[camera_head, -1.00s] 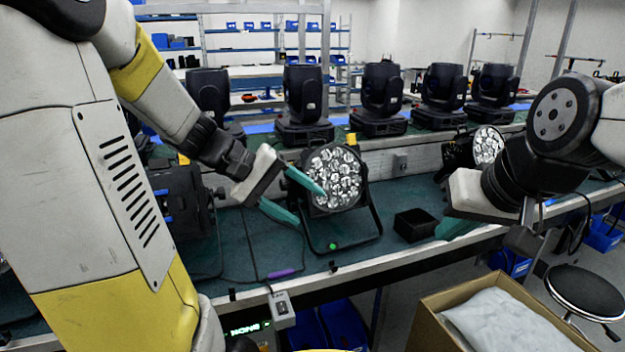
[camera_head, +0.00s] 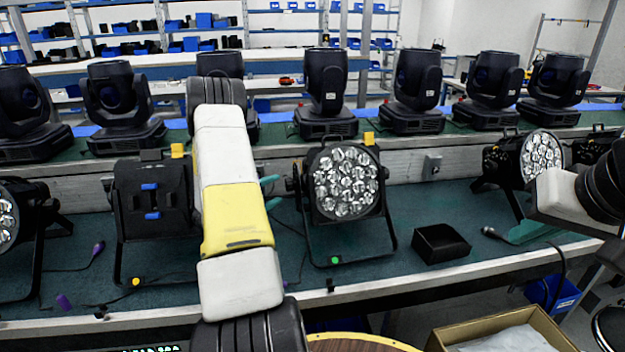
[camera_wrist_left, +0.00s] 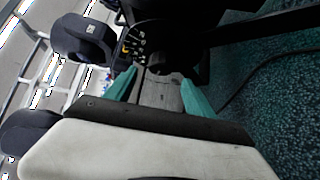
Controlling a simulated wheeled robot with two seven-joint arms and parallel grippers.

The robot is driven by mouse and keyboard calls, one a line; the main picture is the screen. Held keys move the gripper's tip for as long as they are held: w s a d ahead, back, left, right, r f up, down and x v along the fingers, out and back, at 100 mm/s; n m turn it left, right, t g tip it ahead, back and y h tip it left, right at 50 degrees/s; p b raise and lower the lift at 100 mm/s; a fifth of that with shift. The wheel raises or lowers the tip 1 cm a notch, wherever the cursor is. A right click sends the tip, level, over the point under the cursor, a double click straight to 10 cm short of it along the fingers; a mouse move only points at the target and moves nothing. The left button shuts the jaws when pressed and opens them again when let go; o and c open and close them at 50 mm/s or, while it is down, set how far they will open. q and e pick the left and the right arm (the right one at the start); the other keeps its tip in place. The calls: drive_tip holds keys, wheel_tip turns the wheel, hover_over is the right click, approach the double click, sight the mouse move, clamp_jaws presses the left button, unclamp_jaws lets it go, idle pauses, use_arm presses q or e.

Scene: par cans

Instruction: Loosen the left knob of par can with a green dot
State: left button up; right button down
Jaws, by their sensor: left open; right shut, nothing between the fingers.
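The par can with the green dot (camera_head: 335,260) stands on the bench, its many-lens face (camera_head: 345,182) toward me. Its left knob (camera_head: 291,184) is a small dark shape at the left side of the housing. My left gripper (camera_head: 270,192) is mostly hidden behind my left arm; its teal fingertips show just left of this knob. In the left wrist view my left gripper (camera_wrist_left: 160,90) is open, with a dark round knob (camera_wrist_left: 160,62) just beyond and between its fingertips; contact cannot be told. My right gripper (camera_head: 528,230) is shut and empty, over the bench at right.
A par can with a yellow dot (camera_head: 136,281) stands left of my arm. Another par can (camera_head: 530,158) stands at right. A black open box (camera_head: 440,243) sits right of the green-dot can. Moving-head lights (camera_head: 326,95) line the back. A cardboard box (camera_head: 500,330) is low in front.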

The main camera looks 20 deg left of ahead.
sight(289, 184)
use_arm(q)
drive_tip(key=x, duration=0.6)
drive_tip(key=c, duration=1.4)
drive_tip(key=shift+o, duration=0.2)
drive_tip(key=shift+r, duration=0.1)
drive_tip(key=shift+n+g, duration=1.1)
drive_tip(key=shift+g, duration=0.1)
drive_tip(key=n+g+h, duration=0.1)
drive_tip(key=n+g, duration=0.1)
drive_tip(key=g, duration=0.1)
drive_tip(key=n+g+h, duration=0.1)
drive_tip(key=n+g, duration=0.1)
drive_tip(key=g, duration=0.1)
drive_tip(key=shift+h, duration=0.3)
drive_tip(key=shift+n+g+h, duration=0.7)
drive_tip(key=shift+n+g, duration=0.2)
drive_tip(key=shift+g, duration=0.3)
